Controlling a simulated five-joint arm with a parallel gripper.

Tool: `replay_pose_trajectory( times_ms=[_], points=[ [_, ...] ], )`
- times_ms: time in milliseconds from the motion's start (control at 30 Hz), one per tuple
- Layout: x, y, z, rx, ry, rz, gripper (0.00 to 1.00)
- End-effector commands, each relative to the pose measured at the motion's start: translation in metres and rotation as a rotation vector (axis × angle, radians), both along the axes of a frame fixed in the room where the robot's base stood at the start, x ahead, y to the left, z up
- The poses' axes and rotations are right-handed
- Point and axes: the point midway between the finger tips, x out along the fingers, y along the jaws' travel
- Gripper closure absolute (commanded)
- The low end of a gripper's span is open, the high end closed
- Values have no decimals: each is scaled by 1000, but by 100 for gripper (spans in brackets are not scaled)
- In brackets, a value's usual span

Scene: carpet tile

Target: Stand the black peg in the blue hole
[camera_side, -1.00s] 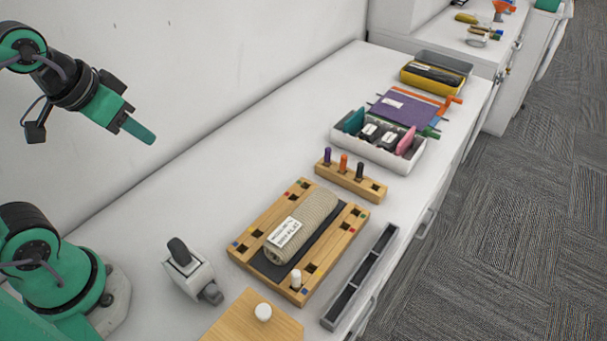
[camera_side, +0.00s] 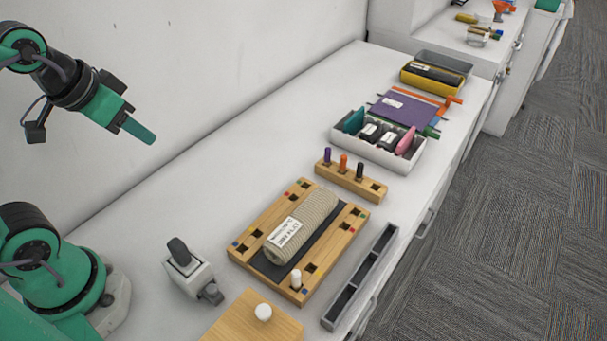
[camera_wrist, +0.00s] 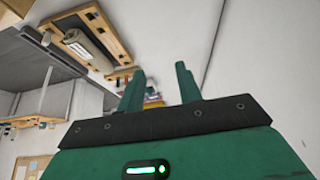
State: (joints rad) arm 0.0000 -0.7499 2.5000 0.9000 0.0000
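The black peg (camera_side: 360,171) stands upright in the right part of a small wooden rack (camera_side: 374,190), beside an orange and a purple peg. A wooden board (camera_side: 326,266) has square holes with small coloured marks. A blue mark lies by the hole (camera_side: 243,253) at its left corner, which looks empty. A white peg (camera_side: 296,279) stands in a hole at the board's near end. My gripper (camera_side: 140,131) is up at the left, well away from the board and rack. In the wrist view its two green fingers (camera_wrist: 160,72) are apart with nothing between them.
A beige roll with a label (camera_side: 303,224) lies on a dark mat along the board's middle. A grey divided tray (camera_side: 360,277) is to its right. A wooden block with a white knob (camera_side: 263,312) is in front. A white bin (camera_side: 378,152) stands behind the rack.

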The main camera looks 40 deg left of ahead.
Motion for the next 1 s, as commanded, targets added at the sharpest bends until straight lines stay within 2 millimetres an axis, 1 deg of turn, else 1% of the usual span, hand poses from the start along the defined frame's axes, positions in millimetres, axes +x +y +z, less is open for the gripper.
replay_pose_trajectory(
  times_ms=[300, 333, 667, 867, 1000],
  points=[
    [0, 0, 0, 0, 0, 0, 65],
    [0, 0, 0, 0, 0, 0, 61],
    [1, 0, 1, 2, 1, -4, 61],
    [11, -3, 8, 26, 15, -61, 61],
    [28, -8, 19, 63, 36, -153, 61]
  ],
)
